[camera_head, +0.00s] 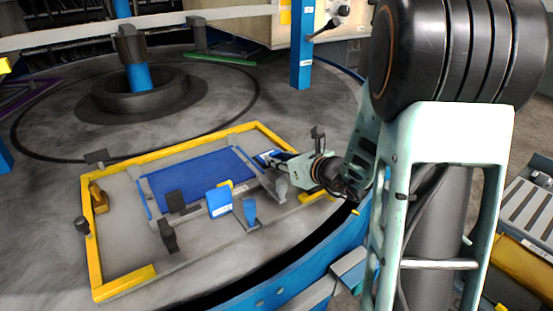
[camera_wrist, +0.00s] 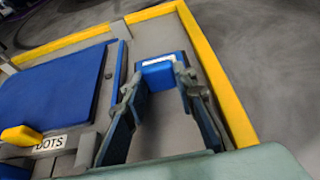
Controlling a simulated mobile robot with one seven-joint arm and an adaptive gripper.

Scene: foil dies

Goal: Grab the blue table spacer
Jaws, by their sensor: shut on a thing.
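The blue table spacer (camera_wrist: 162,74), a small blue block with a white strip on its top, sits between my fingertips in the wrist view. My gripper (camera_wrist: 156,88) is shut on it, one finger at each side. In the head view my gripper (camera_head: 275,160) reaches in from the right to the right end of the fixture, beside the blue plate (camera_head: 195,178). The spacer (camera_head: 266,155) shows there only in part, at the fingertips. The wrist view does not make clear whether the spacer touches the grey surface under it.
A yellow frame (camera_wrist: 215,75) runs close along the right of my gripper. A yellow knob (camera_wrist: 20,135) and a label marked "DOTS" lie at the left. In the head view, a labelled blue block (camera_head: 219,203) and dark clamps stand along the fixture's near side.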

